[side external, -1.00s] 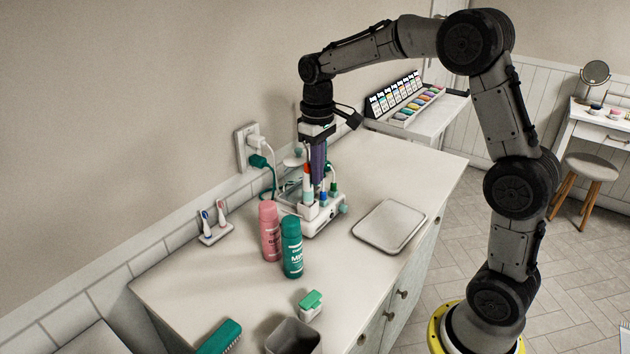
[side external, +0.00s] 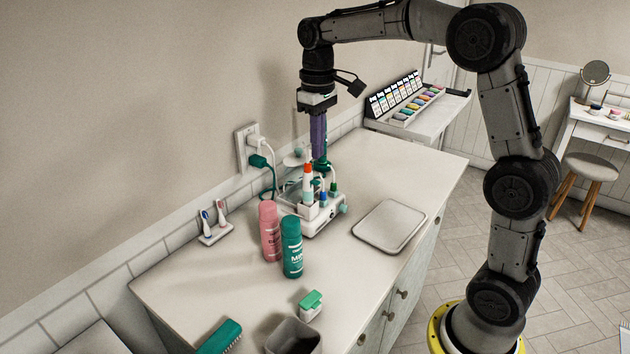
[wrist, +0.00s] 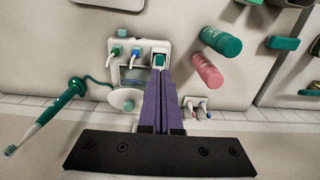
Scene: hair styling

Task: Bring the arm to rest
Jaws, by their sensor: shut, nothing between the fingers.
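My gripper (side external: 319,156) points down above the white device (side external: 326,218) on the counter, its purple fingers closed together with nothing between them. In the wrist view the closed fingers (wrist: 161,78) lie over the edge of the white device (wrist: 150,44). The device holds several plugged or standing pieces with green, blue and orange-red tops. From the side, the fingertips are just behind and above the orange-red-topped piece (side external: 308,180); I cannot tell the exact gap.
A pink can (side external: 269,232) and a green can (side external: 291,247) stand left of the device. A flat tray (side external: 390,226) lies to the right. A wall outlet (side external: 247,146) with cords is behind. A green brush (side external: 220,337) and a grey bin (side external: 293,338) are at the front.

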